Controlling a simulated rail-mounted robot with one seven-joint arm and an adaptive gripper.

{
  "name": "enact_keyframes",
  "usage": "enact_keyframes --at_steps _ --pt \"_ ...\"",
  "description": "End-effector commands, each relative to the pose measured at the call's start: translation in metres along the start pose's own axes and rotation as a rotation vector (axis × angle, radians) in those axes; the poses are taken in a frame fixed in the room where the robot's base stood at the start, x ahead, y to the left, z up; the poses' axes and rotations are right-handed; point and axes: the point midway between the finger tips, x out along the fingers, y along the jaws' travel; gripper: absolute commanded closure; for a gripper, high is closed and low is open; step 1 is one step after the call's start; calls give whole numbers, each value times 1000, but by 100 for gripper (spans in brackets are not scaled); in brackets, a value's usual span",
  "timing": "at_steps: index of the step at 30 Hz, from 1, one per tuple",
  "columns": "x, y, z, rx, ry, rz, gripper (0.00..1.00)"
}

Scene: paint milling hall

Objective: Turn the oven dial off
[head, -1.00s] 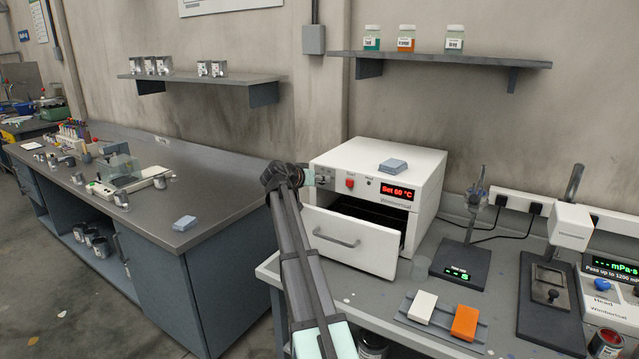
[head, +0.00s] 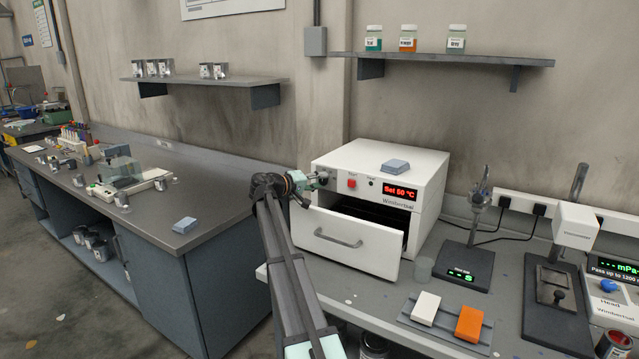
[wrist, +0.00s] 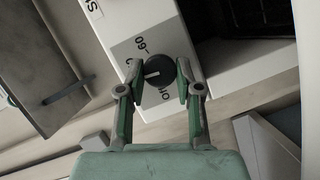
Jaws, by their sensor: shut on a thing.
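My gripper (wrist: 158,82) is shut on the dial, a finger on either side. In the head view my gripper (head: 320,180) is at the panel's left end and mostly hides the dial.
The oven's drawer (head: 345,240) stands open below the panel, close to my arm. A red button (head: 351,184) is right of the dial. A small grey-blue block (head: 396,166) lies on top of the oven. A stirrer stand (head: 462,266) stands to the right.

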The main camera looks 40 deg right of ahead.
Motion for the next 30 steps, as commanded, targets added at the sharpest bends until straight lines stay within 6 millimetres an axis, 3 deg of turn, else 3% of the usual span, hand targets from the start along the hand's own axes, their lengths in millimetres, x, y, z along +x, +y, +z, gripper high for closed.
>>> enact_keyframes --at_steps 12,30 --pt "0 -2 0 -249 2 104 100" --pt "0 -2 -1 -311 3 131 100"
